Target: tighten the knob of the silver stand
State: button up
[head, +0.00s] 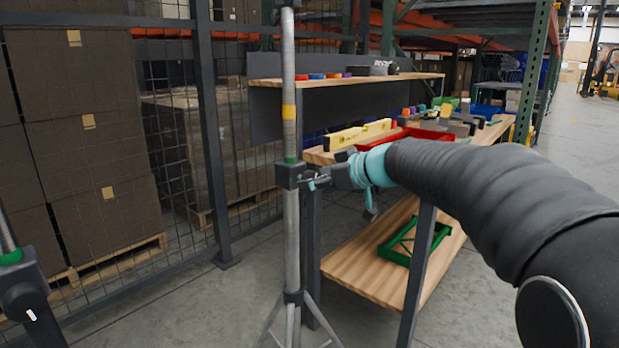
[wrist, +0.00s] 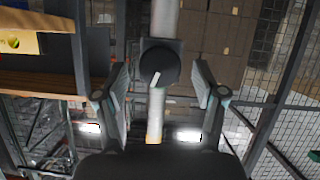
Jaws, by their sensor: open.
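The silver stand (head: 290,235) is an upright grey pole on tripod legs, with a yellow band and a dark clamp collar. In the wrist view its pole (wrist: 165,18) runs down the middle. Its knob (wrist: 159,66) is round and black with a white mark, slanted off the pole's line. My gripper (head: 322,178) is at the collar's right side in the head view. In the wrist view my gripper (wrist: 160,78) is open, one finger on each side of the knob, with a gap showing on both sides. The knob is mostly hidden by my gripper in the head view.
Another stand with a black clamp (head: 32,300) is cut off at the left edge. A wooden workbench (head: 345,285) with a green frame (head: 415,245) on its lower shelf stands behind my gripper. A mesh fence (head: 215,140) and stacked brown boxes (head: 85,130) are at left.

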jog(key=shift+x, duration=1.25)
jog(key=c, duration=1.2)
jog(key=shift+o, duration=0.2)
